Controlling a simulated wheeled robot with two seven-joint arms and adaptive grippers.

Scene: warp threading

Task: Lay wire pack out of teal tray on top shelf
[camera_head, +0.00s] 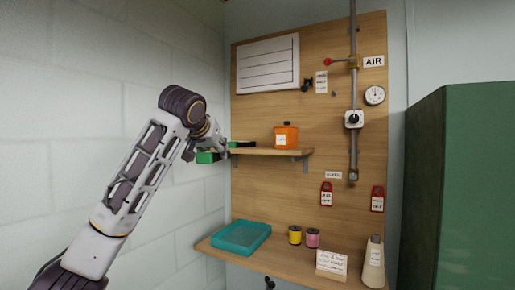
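The teal tray (241,238) sits at the left end of the lower ledge, and its visible floor looks empty. The top shelf (268,152) is a short wooden board on brackets above it. My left gripper (225,151) is at the left end of this shelf, well above the tray. Bright green pieces with dark parts show around it; they are too small to tell whether they are fingers or a held pack. I cannot make out the wire pack for certain. My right gripper is out of view.
An orange container (286,137) with a white label stands on the top shelf, right of my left gripper. A yellow spool (295,235), a pink spool (312,238), a note card (331,264) and a pale cone (373,266) stand on the lower ledge (280,264). A green cabinet (460,190) is at right.

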